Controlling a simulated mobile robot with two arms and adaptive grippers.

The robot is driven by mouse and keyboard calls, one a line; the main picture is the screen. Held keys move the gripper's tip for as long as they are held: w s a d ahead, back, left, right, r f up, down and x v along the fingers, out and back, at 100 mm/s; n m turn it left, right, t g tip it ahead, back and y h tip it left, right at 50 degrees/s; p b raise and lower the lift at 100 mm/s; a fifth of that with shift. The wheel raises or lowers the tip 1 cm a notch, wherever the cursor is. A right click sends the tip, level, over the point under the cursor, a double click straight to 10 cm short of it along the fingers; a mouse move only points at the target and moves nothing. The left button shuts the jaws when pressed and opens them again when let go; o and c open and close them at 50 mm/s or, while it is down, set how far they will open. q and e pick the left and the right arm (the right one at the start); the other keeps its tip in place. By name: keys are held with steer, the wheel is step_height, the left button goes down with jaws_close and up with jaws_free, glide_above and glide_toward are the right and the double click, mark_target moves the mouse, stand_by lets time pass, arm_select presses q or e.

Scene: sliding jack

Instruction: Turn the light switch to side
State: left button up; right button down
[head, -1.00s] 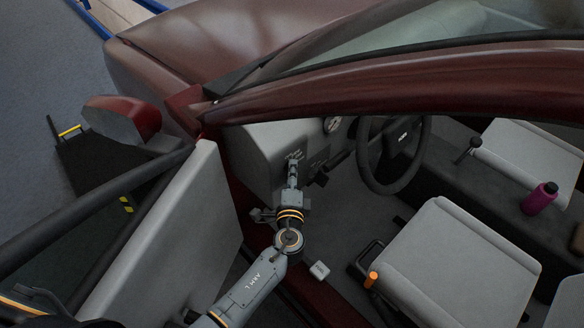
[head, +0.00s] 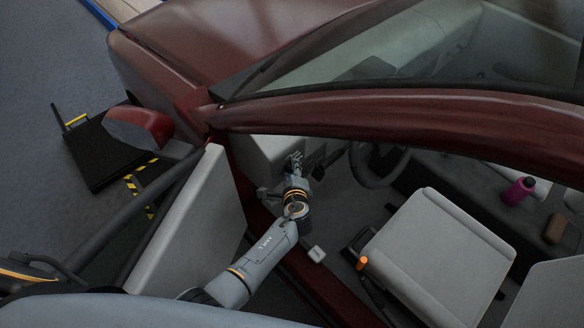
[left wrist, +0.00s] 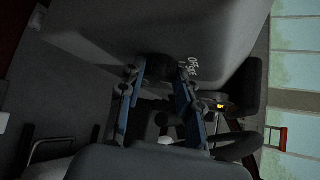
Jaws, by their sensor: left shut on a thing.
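The light switch is a dark round knob (left wrist: 154,66) on the grey dashboard, with white markings beside it in the left wrist view. My left gripper (left wrist: 160,74) has its two blue-linked fingers on either side of the knob and is shut on it. In the head view, my left gripper (head: 295,160) reaches through the open door to the dashboard end near the door. It hides the knob there. The switch's exact angle cannot be read. My right gripper is not in view.
The open car door (head: 190,215) stands left of my arm, and the dark red roof edge (head: 400,118) passes above it. The steering wheel (head: 381,181) is right of the gripper. A grey seat (head: 440,250) and a purple bottle (head: 518,190) are farther right.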

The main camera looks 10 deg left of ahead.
arm_select(q)
steer(key=shift+f, duration=0.1)
steer(key=o, duration=1.1)
steer(key=shift+o, duration=0.2)
steer(key=v, duration=1.2)
